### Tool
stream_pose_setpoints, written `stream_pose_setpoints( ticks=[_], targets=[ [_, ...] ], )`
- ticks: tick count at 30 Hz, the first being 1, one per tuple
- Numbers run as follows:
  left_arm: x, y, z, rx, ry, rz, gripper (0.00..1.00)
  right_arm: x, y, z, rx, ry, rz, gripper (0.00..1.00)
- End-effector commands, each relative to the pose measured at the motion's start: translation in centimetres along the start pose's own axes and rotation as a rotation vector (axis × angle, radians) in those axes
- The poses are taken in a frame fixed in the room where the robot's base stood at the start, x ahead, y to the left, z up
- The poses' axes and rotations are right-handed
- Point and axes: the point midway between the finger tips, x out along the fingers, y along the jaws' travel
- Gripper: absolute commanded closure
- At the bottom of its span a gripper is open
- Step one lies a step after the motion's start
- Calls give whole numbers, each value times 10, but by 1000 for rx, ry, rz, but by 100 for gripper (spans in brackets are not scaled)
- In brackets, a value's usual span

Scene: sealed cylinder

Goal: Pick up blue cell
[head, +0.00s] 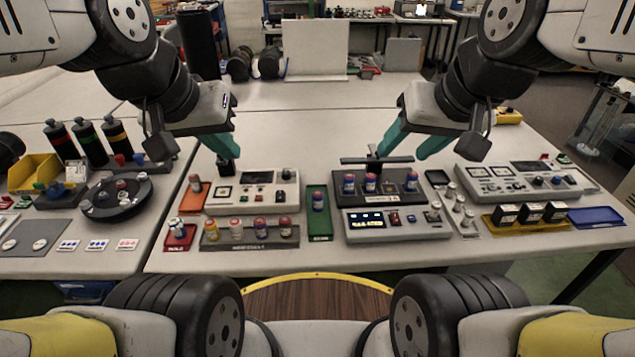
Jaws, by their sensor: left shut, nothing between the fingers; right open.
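Several small cells with blue and white bodies stand upright. One cell (318,200) stands on a narrow green mat (319,228). Others, a left one (348,183), a middle one (370,182) and a right one (411,181), stand on a dark tester panel (390,199) right of the mat. I cannot tell which the task means. My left gripper (229,152) is shut and empty, above the back of a grey device on the left. My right gripper (408,151) has its teal fingers apart, empty, above and behind the tester panel. Neither gripper touches a cell.
A dark rack (248,243) of several coloured cells sits left of the green mat. A red tray (180,243) lies beside it. The white table behind the devices is mostly clear.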

Motion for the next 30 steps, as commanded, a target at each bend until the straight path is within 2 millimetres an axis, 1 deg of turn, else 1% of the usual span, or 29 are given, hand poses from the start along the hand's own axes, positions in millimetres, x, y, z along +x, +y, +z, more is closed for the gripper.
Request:
stream_pose_setpoints(
  ticks=[9,10,12,14,17,20,21,23,24,26,27,29,30],
  targets=[
    [0,0,0,0,0,0,100,0,0,0,0,0,0,48],
    [0,0,0,0,0,0,100,0,0,0,0,0,0,44],
    [0,0,0,0,0,0,100,1,0,-2,-15,-5,1,44],
    [0,0,0,0,0,0,100,4,0,-6,-57,-16,3,44],
    [0,0,0,0,0,0,100,16,-2,-20,-207,-58,8,44],
    [0,0,0,0,0,0,100,38,-4,-40,-447,-121,3,44],
    [0,0,0,0,0,0,100,49,-6,-48,-558,-149,-3,44],
    [0,0,0,0,0,0,100,67,-9,-60,-724,-189,-19,44],
    [0,0,0,0,0,0,100,80,-12,-68,-834,-214,-32,44],
    [0,0,0,0,0,0,100,100,-15,-77,-998,-252,-59,44],
    [0,0,0,0,0,0,100,115,-19,-83,-1108,-276,-80,44],
    [0,0,0,0,0,0,100,139,-24,-90,-1273,-310,-118,44],
    [0,0,0,0,0,0,100,155,-28,-93,-1382,-330,-148,44]
  ],
)
